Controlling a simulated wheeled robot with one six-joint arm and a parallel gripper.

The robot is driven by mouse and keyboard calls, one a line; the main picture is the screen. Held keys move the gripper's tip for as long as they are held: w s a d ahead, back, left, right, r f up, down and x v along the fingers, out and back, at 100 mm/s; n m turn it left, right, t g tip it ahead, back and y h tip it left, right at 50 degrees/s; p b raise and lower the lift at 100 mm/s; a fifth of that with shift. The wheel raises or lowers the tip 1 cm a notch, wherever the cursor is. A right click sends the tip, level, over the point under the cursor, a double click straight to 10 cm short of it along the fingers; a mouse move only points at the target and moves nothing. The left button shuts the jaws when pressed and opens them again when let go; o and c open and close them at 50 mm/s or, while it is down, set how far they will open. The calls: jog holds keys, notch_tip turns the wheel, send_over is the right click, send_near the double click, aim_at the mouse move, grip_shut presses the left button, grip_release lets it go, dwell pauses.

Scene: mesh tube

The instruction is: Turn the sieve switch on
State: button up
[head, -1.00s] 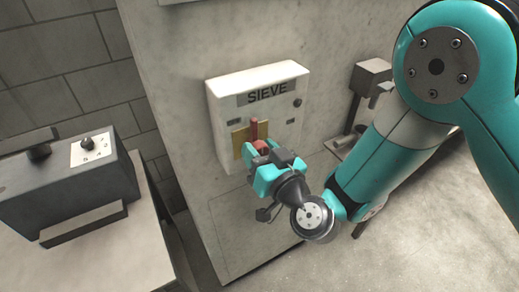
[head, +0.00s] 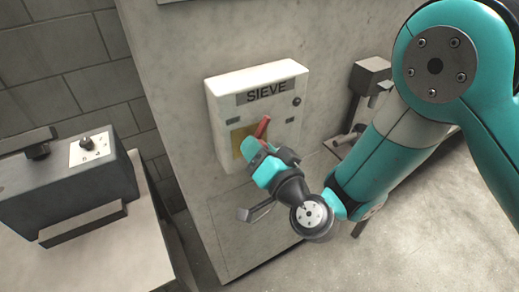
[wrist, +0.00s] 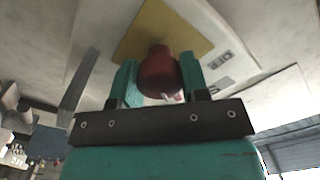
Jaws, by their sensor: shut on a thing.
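The white switch box labelled SIEVE (head: 225,95) is fixed to the front of a pale cabinet. Its red switch handle (head: 264,127) sticks up over a yellow plate (head: 237,134) and leans to the right. My gripper (head: 258,148) is at the box front, rolled over, and hides the lower part of the switch. In the wrist view, my gripper's two teal fingers (wrist: 158,85) are shut on the red switch (wrist: 157,70), one on each side, in front of the yellow plate (wrist: 158,25). Partly readable lettering, apparently OFF, shows to the right of the plate.
A dark box with a knob (head: 70,190) stands on a pale table (head: 125,255) at the left. A grey fixture (head: 368,82) is on the cabinet to the right of the switch box. The floor at the lower right is clear.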

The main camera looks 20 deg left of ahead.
jog(key=m, duration=0.6)
jog(key=shift+m, duration=0.3)
jog(key=m+b, duration=0.1)
jog(key=m, duration=0.4)
jog(key=shift+m, duration=0.3)
jog(key=o, duration=0.9)
